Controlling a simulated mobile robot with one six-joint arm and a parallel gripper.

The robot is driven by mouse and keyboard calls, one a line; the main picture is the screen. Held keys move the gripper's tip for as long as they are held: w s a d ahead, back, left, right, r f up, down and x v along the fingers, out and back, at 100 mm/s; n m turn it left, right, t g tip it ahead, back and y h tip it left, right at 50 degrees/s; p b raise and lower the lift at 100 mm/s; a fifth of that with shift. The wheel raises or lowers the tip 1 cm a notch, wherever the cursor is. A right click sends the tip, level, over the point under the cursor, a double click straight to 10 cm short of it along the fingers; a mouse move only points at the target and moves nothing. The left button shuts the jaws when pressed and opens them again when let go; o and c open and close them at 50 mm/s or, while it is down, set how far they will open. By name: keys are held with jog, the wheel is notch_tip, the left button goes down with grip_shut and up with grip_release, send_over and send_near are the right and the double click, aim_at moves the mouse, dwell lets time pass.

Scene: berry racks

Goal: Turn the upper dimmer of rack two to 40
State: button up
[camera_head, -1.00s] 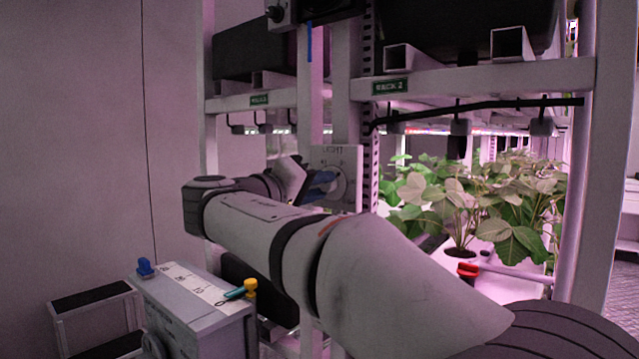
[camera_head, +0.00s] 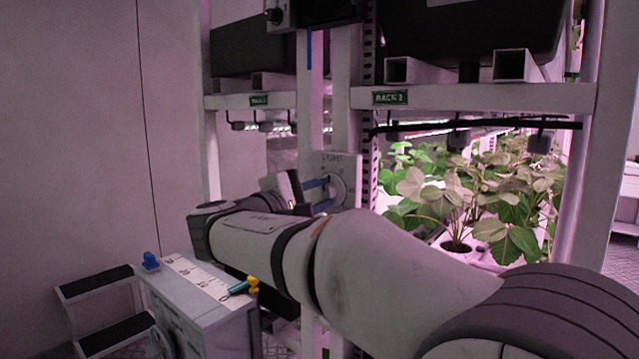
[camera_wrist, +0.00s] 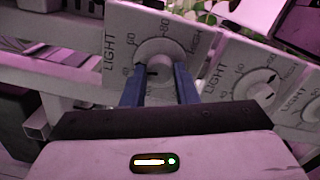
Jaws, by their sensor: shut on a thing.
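A light grey dimmer panel marked LIGHT (camera_head: 347,160) is on the post at the left of rack two, below the green RACK 2 sign (camera_head: 390,98). My gripper (camera_head: 328,191) reaches it from the left with its blue fingers. In the wrist view, my gripper (camera_wrist: 158,76) is shut on the round pale knob (camera_wrist: 160,50), one finger on each side. The panel around the knob (camera_wrist: 118,22) shows the word LIGHT and numbers including 60 and 80. A small dark mark shows on the knob between the fingers; I cannot tell its reading.
More LIGHT dimmer panels (camera_wrist: 228,85) stand to the right in the wrist view. Leafy plants (camera_head: 470,190) fill the shelf right of the post. A grey box with a number scale (camera_head: 200,280) and a step stool (camera_head: 100,300) stand at the lower left.

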jog(key=shift+n+p, duration=1.1)
jog(key=shift+n, duration=0.4)
jog(key=shift+f, duration=0.15)
jog(key=o, duration=1)
jog(key=v, duration=0.8)
jog(key=shift+d, duration=0.15)
